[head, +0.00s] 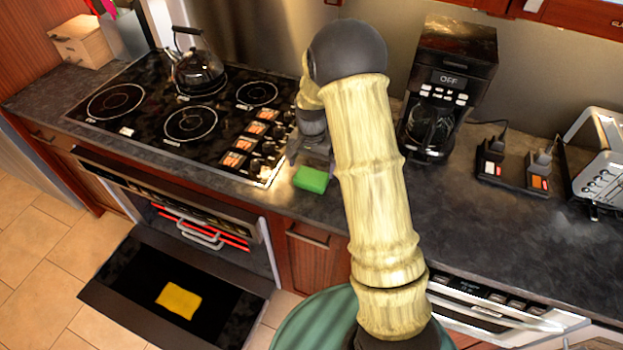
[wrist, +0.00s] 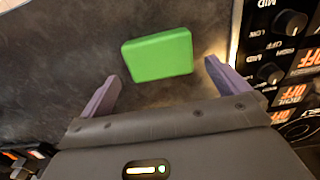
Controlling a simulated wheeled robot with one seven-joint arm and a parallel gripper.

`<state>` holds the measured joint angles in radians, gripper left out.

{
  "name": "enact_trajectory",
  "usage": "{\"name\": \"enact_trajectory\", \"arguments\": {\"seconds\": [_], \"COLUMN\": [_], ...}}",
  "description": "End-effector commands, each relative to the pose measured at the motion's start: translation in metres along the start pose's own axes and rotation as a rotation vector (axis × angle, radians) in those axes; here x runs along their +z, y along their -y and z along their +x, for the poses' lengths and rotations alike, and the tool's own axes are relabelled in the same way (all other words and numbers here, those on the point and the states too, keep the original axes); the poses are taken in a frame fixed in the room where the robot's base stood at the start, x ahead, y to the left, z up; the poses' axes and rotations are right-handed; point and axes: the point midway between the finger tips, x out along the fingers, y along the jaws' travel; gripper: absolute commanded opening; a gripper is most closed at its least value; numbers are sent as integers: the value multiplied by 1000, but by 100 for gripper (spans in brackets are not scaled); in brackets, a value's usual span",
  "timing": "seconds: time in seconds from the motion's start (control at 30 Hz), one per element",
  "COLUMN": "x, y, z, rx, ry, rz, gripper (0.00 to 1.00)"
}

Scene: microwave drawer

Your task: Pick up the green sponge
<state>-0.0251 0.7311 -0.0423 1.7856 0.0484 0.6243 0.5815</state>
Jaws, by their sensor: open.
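The green sponge (head: 311,179) lies flat on the dark countertop, just right of the cooktop's control panel. It also shows in the wrist view (wrist: 158,55), a bright green block lying slightly tilted across the picture. My gripper (wrist: 160,80) is open and empty, with its two purple fingers apart. The sponge lies ahead of the fingertips, within the width of the gap between them. In the head view my gripper (head: 308,155) is just behind the sponge, partly hidden by my arm.
The cooktop (head: 140,100) with knobs is left of the sponge and carries a kettle (head: 198,68). A coffee maker (head: 450,85) stands to the right, with a toaster (head: 605,150) farther right. The oven door (head: 130,275) hangs open below with a yellow item (head: 179,300) on it.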

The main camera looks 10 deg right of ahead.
Motion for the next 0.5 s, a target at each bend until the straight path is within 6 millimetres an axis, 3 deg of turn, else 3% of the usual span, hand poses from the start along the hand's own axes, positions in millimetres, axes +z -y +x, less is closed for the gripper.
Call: {"name": "enact_trajectory", "arguments": {"seconds": [0.33, 0.5], "x": [4, 3], "y": [-1, -1], "z": [41, 49], "rx": [3, 2], "ry": [3, 0], "rz": [0, 0], "gripper": [100, 100]}}
